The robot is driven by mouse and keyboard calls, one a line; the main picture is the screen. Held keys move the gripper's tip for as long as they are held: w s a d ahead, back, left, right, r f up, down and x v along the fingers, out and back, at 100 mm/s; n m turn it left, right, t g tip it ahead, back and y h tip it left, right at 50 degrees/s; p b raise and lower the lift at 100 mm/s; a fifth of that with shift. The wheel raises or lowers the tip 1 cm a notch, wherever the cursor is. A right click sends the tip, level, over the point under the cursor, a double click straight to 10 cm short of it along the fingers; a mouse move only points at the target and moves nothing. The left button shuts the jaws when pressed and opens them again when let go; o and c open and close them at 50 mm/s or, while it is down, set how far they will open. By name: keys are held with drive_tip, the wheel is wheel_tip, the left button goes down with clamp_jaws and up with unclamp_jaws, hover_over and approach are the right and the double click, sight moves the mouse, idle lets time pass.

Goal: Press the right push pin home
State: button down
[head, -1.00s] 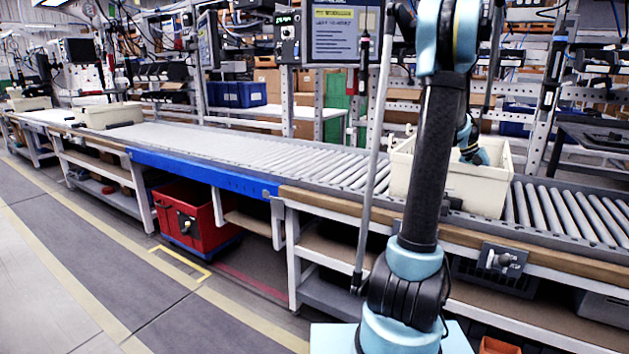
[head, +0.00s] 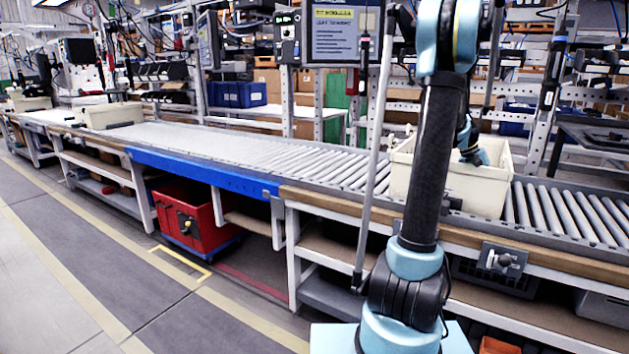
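My arm rises in front of the conveyor, and its far end reaches down at the cream bin (head: 482,192) on the rollers. The end of my arm shows only in part behind my own arm column, near the bin's inside. The fingertips of my gripper are hidden, so I cannot see whether they are open or shut. No push pin can be made out for certain. A small metal knob on a dark plate (head: 503,259) is fixed to the conveyor's front edge, right of my arm; I cannot tell if it belongs to the pins.
The roller conveyor (head: 290,158) runs from the far left to the right edge. A grey upright pole (head: 372,150) stands just left of my arm. A red crate (head: 192,222) sits under the conveyor. The floor at the left is clear.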

drive_tip(key=shift+f, duration=0.55)
idle(0.9)
drive_tip(key=shift+r, duration=2.5)
wheel_tip(320, 180, up, 13)
